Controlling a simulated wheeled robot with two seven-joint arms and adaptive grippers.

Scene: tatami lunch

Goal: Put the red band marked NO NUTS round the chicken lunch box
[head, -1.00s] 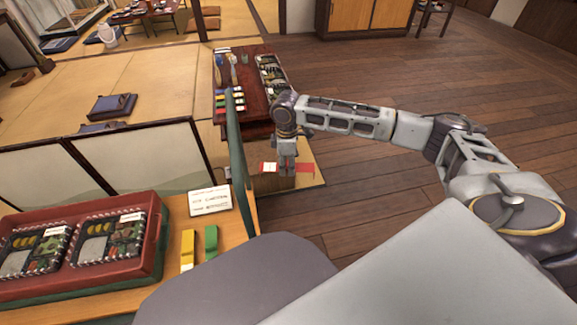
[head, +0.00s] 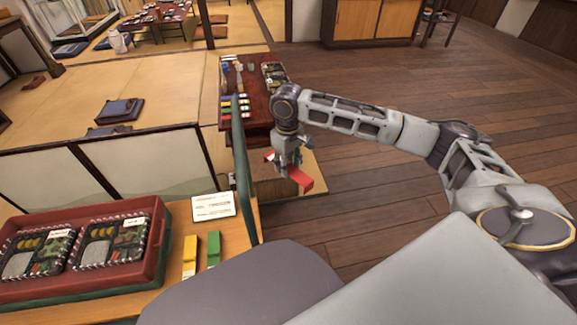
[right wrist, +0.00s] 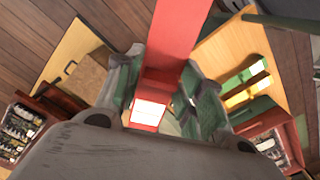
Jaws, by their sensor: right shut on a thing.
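My right gripper (head: 288,163) is shut on the red band (head: 301,179) and holds it in the air beyond the front table's right edge. In the right wrist view the band (right wrist: 175,35) runs between the fingers (right wrist: 160,95), with a white label patch near its lower end; the lettering is too small to read. Two lunch boxes (head: 36,250) and (head: 112,243) sit side by side in the tray at the left, each with a small white label. I cannot read which one is chicken. My left gripper is not in view.
The red tray (head: 158,255) stands on the wooden front table (head: 240,240). A yellow strip (head: 190,256), a green strip (head: 213,249) and a printed card (head: 212,206) lie right of it. A green upright edge (head: 242,180) separates it from the dark red table (head: 255,110) with several coloured bands.

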